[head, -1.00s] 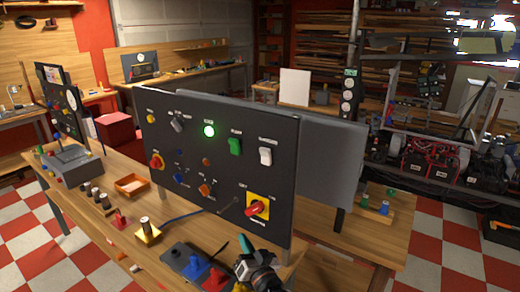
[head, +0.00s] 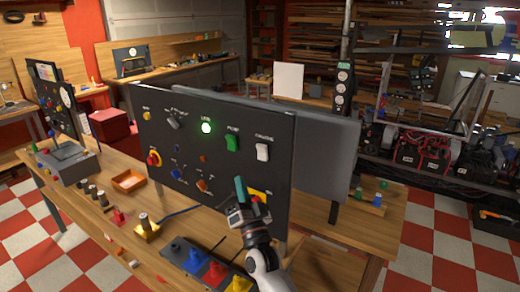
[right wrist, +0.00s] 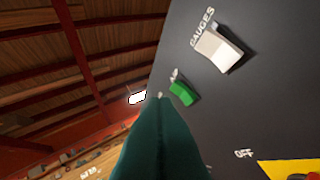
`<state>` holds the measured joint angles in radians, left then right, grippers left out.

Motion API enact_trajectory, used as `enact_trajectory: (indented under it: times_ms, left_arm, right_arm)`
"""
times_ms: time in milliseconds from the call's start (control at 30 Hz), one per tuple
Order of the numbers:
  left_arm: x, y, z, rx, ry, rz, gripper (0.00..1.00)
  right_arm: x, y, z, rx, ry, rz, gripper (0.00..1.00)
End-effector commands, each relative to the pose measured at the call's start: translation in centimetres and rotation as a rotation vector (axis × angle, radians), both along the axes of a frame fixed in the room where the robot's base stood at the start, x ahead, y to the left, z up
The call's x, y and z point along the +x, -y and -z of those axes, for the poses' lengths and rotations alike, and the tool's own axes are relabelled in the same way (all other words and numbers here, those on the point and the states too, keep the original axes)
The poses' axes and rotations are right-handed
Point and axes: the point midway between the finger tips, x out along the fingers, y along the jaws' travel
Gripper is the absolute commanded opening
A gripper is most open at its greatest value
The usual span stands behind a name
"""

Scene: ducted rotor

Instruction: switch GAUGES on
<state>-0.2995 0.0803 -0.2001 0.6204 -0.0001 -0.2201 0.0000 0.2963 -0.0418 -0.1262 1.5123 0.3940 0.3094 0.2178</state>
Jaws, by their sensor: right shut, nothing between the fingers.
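The white GAUGES rocker switch (head: 262,152) is at the upper right of the dark upright panel (head: 220,185). In the right wrist view the GAUGES switch (right wrist: 218,48) shows at the upper right under its label. My right gripper (head: 240,184) is shut and empty, in front of the panel, below and left of the switch and apart from it. Its teal fingers (right wrist: 158,140) are together in the wrist view and point upward. My left gripper is in neither view.
A yellow plate (head: 258,194) with a red rotary switch is behind my gripper.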

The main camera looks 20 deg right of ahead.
Motion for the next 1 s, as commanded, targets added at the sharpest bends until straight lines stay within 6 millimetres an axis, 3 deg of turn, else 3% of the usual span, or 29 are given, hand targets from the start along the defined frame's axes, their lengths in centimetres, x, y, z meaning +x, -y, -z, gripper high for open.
enact_trajectory:
  times_ms: [600, 1000]
  left_arm:
    - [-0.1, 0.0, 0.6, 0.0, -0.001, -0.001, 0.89]
    - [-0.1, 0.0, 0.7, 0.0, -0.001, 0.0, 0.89]
  right_arm:
    - [4.2, 5.4, -3.1, -0.002, 0.001, 0.001, 0.0]
    - [4.7, 6.0, -3.6, 0.0, -0.001, 0.001, 0.0]
